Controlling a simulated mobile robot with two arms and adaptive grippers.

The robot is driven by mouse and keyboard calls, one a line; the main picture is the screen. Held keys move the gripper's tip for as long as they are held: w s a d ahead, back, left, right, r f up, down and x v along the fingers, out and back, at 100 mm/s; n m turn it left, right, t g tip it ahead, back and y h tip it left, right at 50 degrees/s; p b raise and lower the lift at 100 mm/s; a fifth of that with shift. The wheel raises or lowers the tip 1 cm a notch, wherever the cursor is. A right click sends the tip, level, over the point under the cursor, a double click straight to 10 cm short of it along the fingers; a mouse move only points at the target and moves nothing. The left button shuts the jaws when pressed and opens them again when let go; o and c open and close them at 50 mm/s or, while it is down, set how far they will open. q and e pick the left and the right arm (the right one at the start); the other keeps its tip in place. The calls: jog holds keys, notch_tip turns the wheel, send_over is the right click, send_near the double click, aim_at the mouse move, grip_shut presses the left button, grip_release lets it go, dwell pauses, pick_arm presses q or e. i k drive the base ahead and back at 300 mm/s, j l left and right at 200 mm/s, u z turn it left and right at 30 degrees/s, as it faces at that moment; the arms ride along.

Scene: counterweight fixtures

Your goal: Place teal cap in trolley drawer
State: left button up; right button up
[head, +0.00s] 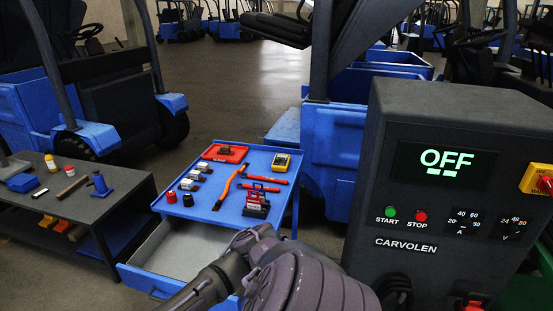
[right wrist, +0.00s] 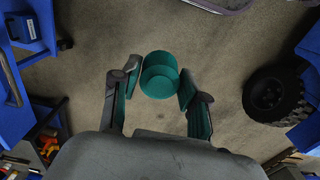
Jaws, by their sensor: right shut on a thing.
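The teal cap (right wrist: 160,70) is a round stepped piece between the fingertips of my right gripper (right wrist: 160,82) in the right wrist view. The gripper is shut on it, with grey floor behind it. The cap does not show in the head view, where part of my right arm is at the bottom centre. The blue trolley (head: 222,195) stands left of centre. Its drawer (head: 185,252) is pulled open, with a pale inside that looks empty where visible; my arm hides its right part. My left gripper is not in view.
The trolley top holds red and black cups (head: 188,200), an orange tool (head: 229,186), a yellow meter (head: 281,161) and a red tray (head: 225,152). A dark bench (head: 110,215) stands left. A charger cabinet (head: 440,215) reading OFF stands right. Blue forklifts stand behind.

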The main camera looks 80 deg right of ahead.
aim_at(213, 257)
jog(key=l+z, duration=0.35)
jog(key=i+l+z, duration=0.2)
jog(key=l+z, duration=0.2)
jog(key=i+l, duration=0.1)
jog(key=l, duration=0.2)
jog(key=i+l, duration=0.1)
jog(key=l, duration=0.25)
jog(key=i+l, duration=0.1)
jog(key=l, duration=0.2)
